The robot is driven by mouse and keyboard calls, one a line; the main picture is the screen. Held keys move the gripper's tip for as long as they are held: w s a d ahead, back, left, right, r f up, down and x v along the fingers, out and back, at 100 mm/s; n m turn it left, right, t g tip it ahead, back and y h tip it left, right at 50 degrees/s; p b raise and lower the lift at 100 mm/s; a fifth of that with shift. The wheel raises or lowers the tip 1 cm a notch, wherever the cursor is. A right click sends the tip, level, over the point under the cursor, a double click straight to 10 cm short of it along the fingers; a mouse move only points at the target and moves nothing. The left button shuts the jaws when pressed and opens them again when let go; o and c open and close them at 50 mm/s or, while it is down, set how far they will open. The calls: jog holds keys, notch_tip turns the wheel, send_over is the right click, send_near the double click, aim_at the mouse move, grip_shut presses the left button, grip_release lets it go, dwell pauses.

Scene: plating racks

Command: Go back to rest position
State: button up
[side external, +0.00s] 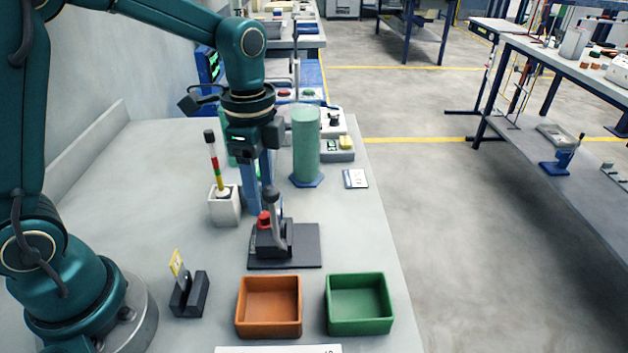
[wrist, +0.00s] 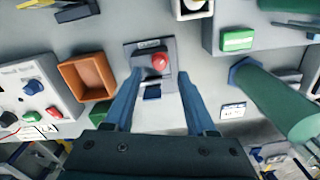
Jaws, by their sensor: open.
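My gripper (side external: 260,192) points down above a small dark toggle-clamp-like fixture (side external: 284,258) with a red knob (side external: 264,219) and a grey ball-ended lever (side external: 279,232). In the wrist view its two blue fingers (wrist: 159,76) are spread apart with nothing held between them. The red knob (wrist: 160,61) shows between and just beyond the fingertips, apart from both. The exact height gap between fingertips and fixture is hard to tell.
An orange tray (side external: 268,333) and a green tray (side external: 360,329) stand in front. A striped rod in a white block (side external: 223,207) and a green cylinder (side external: 306,145) stand close to my gripper.

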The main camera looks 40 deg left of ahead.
jog(key=shift+r, duration=0.4)
jog(key=s+r+n+t, duration=0.5)
jog(key=s+r+n, duration=0.1)
jog(key=s+n, duration=0.5)
jog(key=shift+s+d+n+t, duration=0.2)
jog(key=shift+n+t, duration=0.1)
jog(key=shift+n, duration=0.2)
